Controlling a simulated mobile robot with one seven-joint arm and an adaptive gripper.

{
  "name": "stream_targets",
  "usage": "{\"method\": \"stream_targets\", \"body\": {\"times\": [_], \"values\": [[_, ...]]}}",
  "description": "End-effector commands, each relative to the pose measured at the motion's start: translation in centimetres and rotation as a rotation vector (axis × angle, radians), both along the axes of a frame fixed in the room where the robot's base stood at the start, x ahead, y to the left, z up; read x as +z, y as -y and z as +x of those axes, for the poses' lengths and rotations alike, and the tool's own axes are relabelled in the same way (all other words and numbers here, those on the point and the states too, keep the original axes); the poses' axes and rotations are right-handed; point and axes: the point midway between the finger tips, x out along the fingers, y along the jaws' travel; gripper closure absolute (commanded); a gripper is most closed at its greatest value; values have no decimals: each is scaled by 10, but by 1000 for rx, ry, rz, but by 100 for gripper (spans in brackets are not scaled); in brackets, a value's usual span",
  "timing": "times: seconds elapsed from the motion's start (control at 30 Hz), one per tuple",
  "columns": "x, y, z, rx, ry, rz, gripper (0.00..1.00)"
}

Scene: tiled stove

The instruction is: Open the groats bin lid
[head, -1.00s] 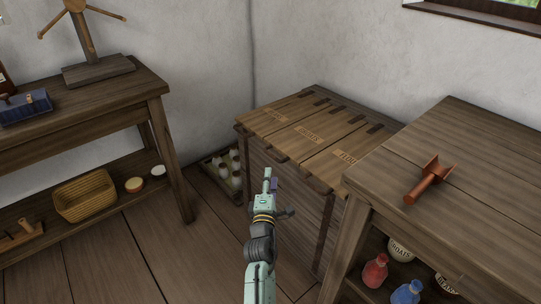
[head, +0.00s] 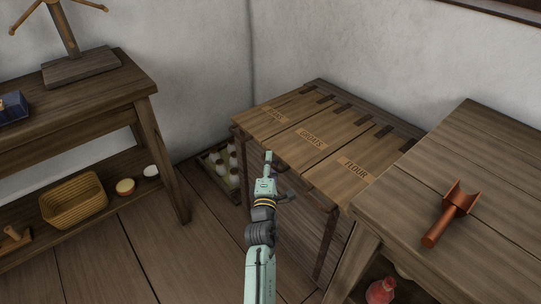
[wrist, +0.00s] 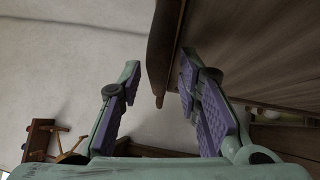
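The groats bin lid (head: 325,125) is the middle of three wooden lids on the slatted chest. It lies flat and closed, with its label facing up. My gripper (head: 268,156) is at the front edge of the chest, by the groats lid. In the wrist view my gripper (wrist: 160,60) is open, its purple-padded fingers apart. A dark wooden bar (wrist: 162,45) at the chest's edge shows between the fingertips, closer to the right finger. I cannot tell whether either finger touches it.
The flour lid (head: 350,175) and another closed lid (head: 262,118) flank the groats lid. A table (head: 490,200) with a red scoop (head: 449,215) stands close on the right. A crate of bottles (head: 222,165) sits left of the chest. A bench (head: 95,100) stands at left.

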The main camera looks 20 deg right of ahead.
Motion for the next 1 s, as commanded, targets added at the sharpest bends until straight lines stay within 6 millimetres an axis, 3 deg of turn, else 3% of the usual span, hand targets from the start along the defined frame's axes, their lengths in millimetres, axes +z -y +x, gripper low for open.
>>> {"method": "stream_targets", "body": {"times": [0.3,0.77,1.0], "values": [[0,0,0,0,0,0,69],[1,-1,0,1,2,-1,100],[3,-1,0,1,4,-3,100]]}}
